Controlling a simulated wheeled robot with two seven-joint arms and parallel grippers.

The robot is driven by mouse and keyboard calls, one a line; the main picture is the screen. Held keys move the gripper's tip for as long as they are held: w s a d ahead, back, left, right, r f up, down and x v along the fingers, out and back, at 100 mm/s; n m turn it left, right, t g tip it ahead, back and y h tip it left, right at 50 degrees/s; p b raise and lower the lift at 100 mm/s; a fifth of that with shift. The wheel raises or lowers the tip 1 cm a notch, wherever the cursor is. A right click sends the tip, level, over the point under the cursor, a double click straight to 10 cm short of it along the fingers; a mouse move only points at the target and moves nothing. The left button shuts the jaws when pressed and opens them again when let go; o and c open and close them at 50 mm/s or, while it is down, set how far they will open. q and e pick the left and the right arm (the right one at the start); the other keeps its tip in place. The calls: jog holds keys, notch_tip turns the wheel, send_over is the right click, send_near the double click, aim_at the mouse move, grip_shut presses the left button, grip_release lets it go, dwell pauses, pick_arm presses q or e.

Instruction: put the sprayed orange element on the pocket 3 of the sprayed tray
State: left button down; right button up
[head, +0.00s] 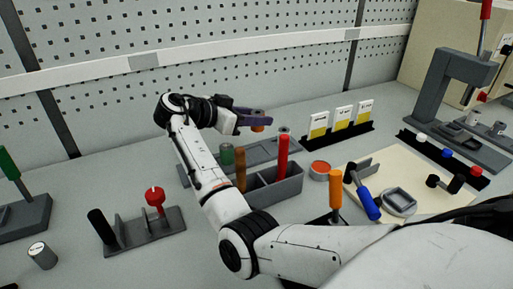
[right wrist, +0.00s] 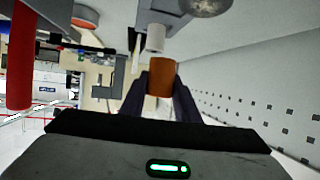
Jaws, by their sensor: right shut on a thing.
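My right gripper (head: 255,117) is shut on an orange cylindrical element (head: 258,128) and holds it above the back of the bench. In the right wrist view the orange element (right wrist: 161,77) sits between the two dark fingertips (right wrist: 161,95). Below it in the head view is a long grey tray (head: 258,151), partly hidden by my arm and by a box in front. A green cylinder (head: 226,154) stands at the tray's left part, and a grey round piece (head: 284,130) is at its right end. Pocket numbers cannot be read. My left gripper is not in view.
A grey box (head: 284,190) with upright brown (head: 240,168) and red (head: 282,155) handles stands in front of the tray. A round orange-topped tin (head: 320,170) is to its right. Yellow-white cards (head: 342,117) stand behind. A grey press (head: 450,100) is at far right.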

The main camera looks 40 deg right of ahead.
aim_at(257, 152)
notch_tip(257, 152, down, 8)
jog(key=shift+r+p, duration=0.2)
jog(key=shift+p, duration=0.1)
jog(key=shift+f, duration=0.15)
jog(key=o, duration=1.1)
jog(key=shift+o, duration=0.2)
